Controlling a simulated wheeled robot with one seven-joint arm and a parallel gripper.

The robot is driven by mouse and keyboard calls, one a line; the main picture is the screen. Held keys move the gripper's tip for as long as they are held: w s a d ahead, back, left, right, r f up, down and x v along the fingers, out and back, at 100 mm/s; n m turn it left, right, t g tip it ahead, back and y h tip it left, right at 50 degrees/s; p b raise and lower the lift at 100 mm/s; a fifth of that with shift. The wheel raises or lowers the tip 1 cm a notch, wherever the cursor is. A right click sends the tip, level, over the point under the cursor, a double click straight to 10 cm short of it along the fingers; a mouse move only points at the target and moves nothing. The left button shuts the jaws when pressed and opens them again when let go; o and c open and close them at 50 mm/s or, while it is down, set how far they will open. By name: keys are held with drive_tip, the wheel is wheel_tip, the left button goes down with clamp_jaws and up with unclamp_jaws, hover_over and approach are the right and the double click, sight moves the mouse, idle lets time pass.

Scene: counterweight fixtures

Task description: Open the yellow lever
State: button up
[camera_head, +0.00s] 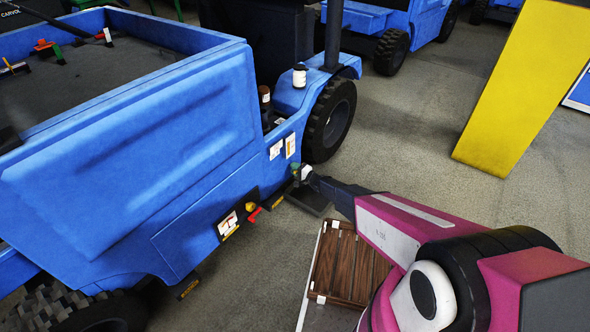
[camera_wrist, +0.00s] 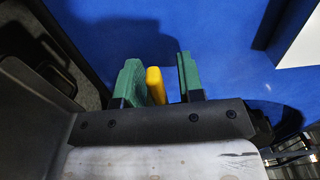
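The yellow lever (camera_wrist: 154,84) shows in the wrist view as a short yellow bar against the blue vehicle side. My gripper (camera_wrist: 159,62) has its two green fingers apart, with the lever between them. The lever is close to the left finger, and a clear gap lies between it and the right finger. I cannot tell whether the left finger touches it. In the head view my gripper (camera_head: 301,172) is small at the blue vehicle's lower side, and I cannot make out the lever there.
The blue vehicle (camera_head: 130,150) fills the left, with a wheel (camera_head: 331,119) behind my gripper. A red lever (camera_head: 254,215) sits on a panel to the left. A wooden crate (camera_head: 345,262) lies below my arm. A yellow post (camera_head: 525,85) stands at right; grey floor around it is open.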

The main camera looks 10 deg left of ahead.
clamp_jaws()
